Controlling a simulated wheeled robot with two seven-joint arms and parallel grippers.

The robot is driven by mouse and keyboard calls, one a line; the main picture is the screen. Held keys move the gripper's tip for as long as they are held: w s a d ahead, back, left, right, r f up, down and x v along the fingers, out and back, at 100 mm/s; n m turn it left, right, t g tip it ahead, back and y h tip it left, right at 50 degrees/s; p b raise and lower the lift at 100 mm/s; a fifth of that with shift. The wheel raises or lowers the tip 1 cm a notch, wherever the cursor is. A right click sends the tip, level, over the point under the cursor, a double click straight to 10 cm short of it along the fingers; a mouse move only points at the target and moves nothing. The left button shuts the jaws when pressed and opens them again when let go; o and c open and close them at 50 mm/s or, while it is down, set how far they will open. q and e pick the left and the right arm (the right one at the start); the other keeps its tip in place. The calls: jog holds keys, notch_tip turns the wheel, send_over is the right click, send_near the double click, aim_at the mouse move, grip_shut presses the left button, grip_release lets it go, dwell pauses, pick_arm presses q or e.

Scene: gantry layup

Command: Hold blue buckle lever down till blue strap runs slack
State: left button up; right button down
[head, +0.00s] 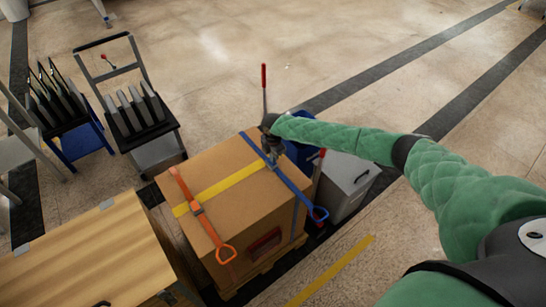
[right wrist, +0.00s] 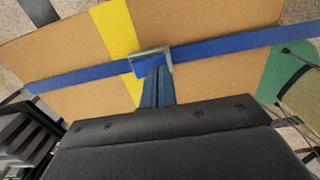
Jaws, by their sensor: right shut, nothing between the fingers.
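The blue strap (head: 293,184) runs across the top of a cardboard box (head: 238,190) and ends in a blue loop (head: 318,213) over its right edge. It looks straight and flat, and it also crosses the right wrist view (right wrist: 225,46). The blue buckle (right wrist: 150,54) shows a grey metal edge over the strap, beside the yellow band. My right gripper (head: 272,160) is shut and empty at the buckle, which it mostly hides in the head view. In the right wrist view its fingertips (right wrist: 157,72) meet the buckle; I cannot tell whether they press the lever. My left gripper is out of view.
An orange strap (head: 183,187) with its own buckle lies left of the blue one, across a yellow band (head: 228,186). A grey bin (head: 347,180) stands close to the right of the box.

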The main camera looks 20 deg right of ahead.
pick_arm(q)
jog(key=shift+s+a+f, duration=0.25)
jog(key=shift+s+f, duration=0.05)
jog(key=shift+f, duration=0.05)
pick_arm(e)
jog(key=shift+f, duration=0.5)
jog(key=shift+s+f, duration=0.15)
jog(key=shift+f, duration=0.15)
jog(key=shift+t, duration=0.3)
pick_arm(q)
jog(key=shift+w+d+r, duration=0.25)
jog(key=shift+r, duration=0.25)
pick_arm(e)
jog(key=shift+r, duration=0.2)
pick_arm(q)
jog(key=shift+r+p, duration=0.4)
jog(key=shift+p, duration=0.05)
pick_arm(e)
jog(key=shift+r, duration=0.6)
